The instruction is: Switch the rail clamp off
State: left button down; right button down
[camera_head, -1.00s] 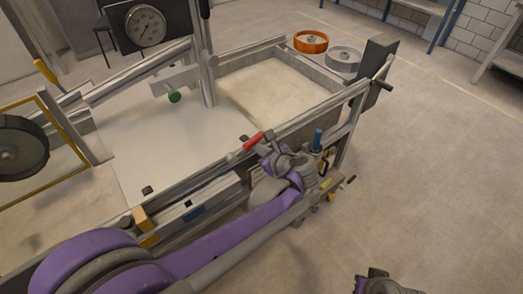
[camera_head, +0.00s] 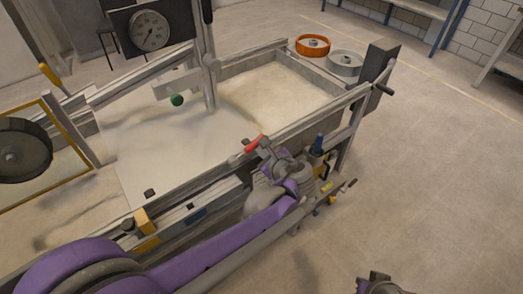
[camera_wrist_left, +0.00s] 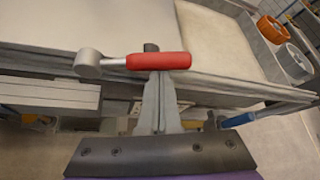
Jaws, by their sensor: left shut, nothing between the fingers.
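The rail clamp's red handle (camera_head: 254,143) sits on the near rail of the sandbed (camera_head: 222,168). In the left wrist view the red grip (camera_wrist_left: 158,61) lies level, with a grey metal arm running left to a round pivot (camera_wrist_left: 88,63). My left gripper (camera_head: 262,150) is at the handle; in the wrist view its fingers (camera_wrist_left: 160,80) are together, with tips just below or against the red grip. I cannot tell whether they touch it. Nothing is between the fingers. A gripper of mine, likely the right (camera_head: 378,284), shows only partly at the bottom edge.
A blue handle (camera_head: 318,142) is right of my left gripper. The floor at right is clear.

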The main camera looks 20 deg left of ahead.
aim_at(253, 144)
pick_arm(q)
jog(key=shift+s+a+r+n+t+h+p, duration=0.2)
jog(key=shift+r+n+t+p, duration=0.15)
jog(key=shift+r+n+t, duration=0.2)
jog(key=shift+s+a+r+n+t+h+p, duration=0.15)
jog(key=shift+r+n+t+p, duration=0.25)
jog(key=shift+r, duration=0.2)
jog(key=shift+s+a+r+n+t+h+p, duration=0.25)
jog(key=shift+s+r+n+t, duration=0.1)
jog(key=shift+r+n+t, duration=0.25)
jog(key=shift+s+a+r+n+t+h+p, duration=0.1)
jog(key=shift+s+a+r+n+t, duration=0.25)
jog(key=shift+n, duration=0.3)
jog(key=shift+s+a+r+n+t+p, duration=0.35)
jog(key=shift+s+a+r+n+t, duration=0.2)
jog(key=shift+s+a+n, duration=0.25)
jog(key=shift+s+a+r+n+t+p, duration=0.3)
jog(key=shift+s+a+r+n+t, duration=0.25)
jog(key=shift+s, duration=0.35)
jog(key=shift+s+f, duration=0.1)
jog(key=shift+d, duration=0.1)
